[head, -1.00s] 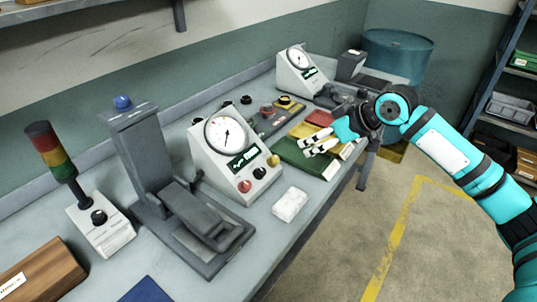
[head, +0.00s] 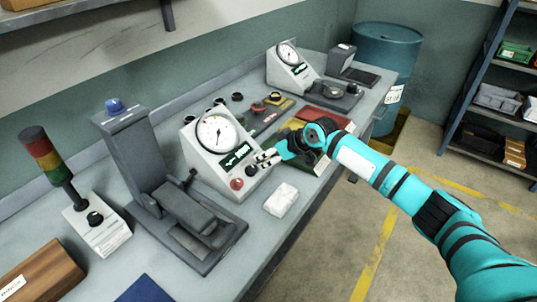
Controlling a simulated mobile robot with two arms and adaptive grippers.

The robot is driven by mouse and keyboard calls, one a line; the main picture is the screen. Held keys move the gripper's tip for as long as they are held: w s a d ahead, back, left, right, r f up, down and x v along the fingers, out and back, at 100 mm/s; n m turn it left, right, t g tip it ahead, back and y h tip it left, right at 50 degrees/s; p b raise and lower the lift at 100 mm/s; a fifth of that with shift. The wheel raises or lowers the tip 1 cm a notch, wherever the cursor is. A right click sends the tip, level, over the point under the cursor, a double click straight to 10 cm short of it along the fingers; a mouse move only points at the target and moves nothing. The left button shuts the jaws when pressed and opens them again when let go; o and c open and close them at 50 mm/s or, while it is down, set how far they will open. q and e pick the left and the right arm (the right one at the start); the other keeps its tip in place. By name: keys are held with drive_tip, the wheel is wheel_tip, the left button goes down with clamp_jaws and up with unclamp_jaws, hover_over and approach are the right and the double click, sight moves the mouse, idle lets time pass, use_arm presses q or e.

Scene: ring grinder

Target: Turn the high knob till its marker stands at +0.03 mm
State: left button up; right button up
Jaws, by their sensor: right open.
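A grey gauge box (head: 207,166) with a round white dial (head: 215,133) stands on the bench. On its lower front are a red knob (head: 237,184) and a black knob (head: 251,171). A yellow knob seen earlier on the right of this row is now hidden behind my right gripper's fingers. Labels and marker positions are too small to read, so I cannot tell which knob is the high one. My right gripper (head: 263,162) is open, its fingertips at the right end of the knob row. Contact with a knob cannot be told. My left gripper is out of view.
A dark grey stand (head: 160,180) with a blue top button is left of the box. A white block (head: 281,199) lies in front. A second gauge box (head: 290,70) stands farther back, with a red mat (head: 325,118) nearer. A light tower (head: 50,160) is at far left.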

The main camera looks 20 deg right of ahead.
drive_tip(key=shift+f, duration=0.1)
clamp_jaws()
drive_tip(key=m+p, duration=0.2)
drive_tip(key=p, duration=0.1)
drive_tip(key=shift+a+r, duration=0.1)
drive_tip(key=shift+r, duration=0.2)
drive_tip(key=shift+f+m+p, duration=0.2)
drive_tip(key=shift+m+p, duration=0.25)
drive_tip(key=shift+m, duration=0.05)
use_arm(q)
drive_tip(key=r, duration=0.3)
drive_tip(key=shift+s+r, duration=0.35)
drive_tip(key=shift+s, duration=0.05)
use_arm(e)
drive_tip(key=shift+f, duration=0.1)
unclamp_jaws()
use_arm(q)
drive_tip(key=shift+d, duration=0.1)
